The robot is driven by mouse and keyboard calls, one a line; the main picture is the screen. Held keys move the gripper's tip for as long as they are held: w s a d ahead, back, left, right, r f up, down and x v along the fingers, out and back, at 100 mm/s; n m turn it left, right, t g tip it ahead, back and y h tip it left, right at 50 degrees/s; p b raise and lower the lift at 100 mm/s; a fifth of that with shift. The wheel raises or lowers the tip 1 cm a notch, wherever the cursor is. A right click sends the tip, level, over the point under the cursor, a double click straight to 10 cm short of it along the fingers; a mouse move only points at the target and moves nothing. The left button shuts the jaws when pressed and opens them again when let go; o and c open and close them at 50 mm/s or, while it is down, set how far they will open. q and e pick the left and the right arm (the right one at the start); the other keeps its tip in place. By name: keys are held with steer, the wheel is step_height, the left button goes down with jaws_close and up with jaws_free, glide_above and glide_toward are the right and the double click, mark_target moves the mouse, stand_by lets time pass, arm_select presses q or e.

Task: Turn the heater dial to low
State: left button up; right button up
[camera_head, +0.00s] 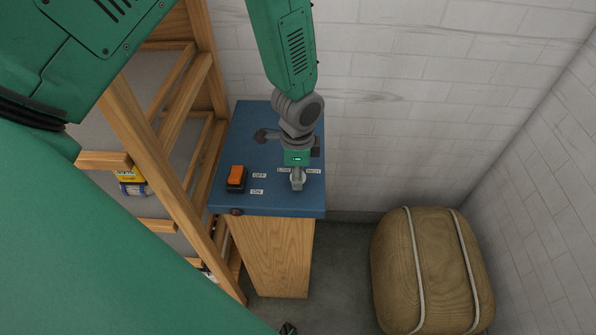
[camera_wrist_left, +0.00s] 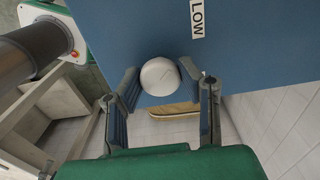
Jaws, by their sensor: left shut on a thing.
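The heater dial (camera_wrist_left: 160,76) is a pale round knob on the blue panel (camera_head: 262,205); it sits between the fingers of my left gripper (camera_wrist_left: 166,88) in the wrist view. That gripper (camera_head: 297,182) is shut on the dial, reaching down onto the panel from above in the head view. There the fingers mostly hide the dial. A LOW label (camera_wrist_left: 197,18) shows beside the dial in the wrist view. In the head view, small LOW and HIGH labels (camera_head: 313,171) flank the gripper. I cannot tell the dial's exact setting.
An orange switch (camera_head: 236,177) with OFF and ON labels stands left on the panel. The panel tops a wooden cabinet (camera_head: 272,255). A wooden shelf rack (camera_head: 150,160) is close on the left. A tan strapped bale (camera_head: 395,265) lies right, by the white brick walls.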

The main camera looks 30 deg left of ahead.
arm_select(q)
steer(key=shift+w+r, duration=0.1)
steer(key=shift+w, duration=0.1)
steer(key=o, duration=1.2)
steer(key=shift+c, duration=0.2)
steer(key=shift+r, duration=0.15)
step_height(320, 180, up, 11)
steer(key=shift+r, duration=0.2)
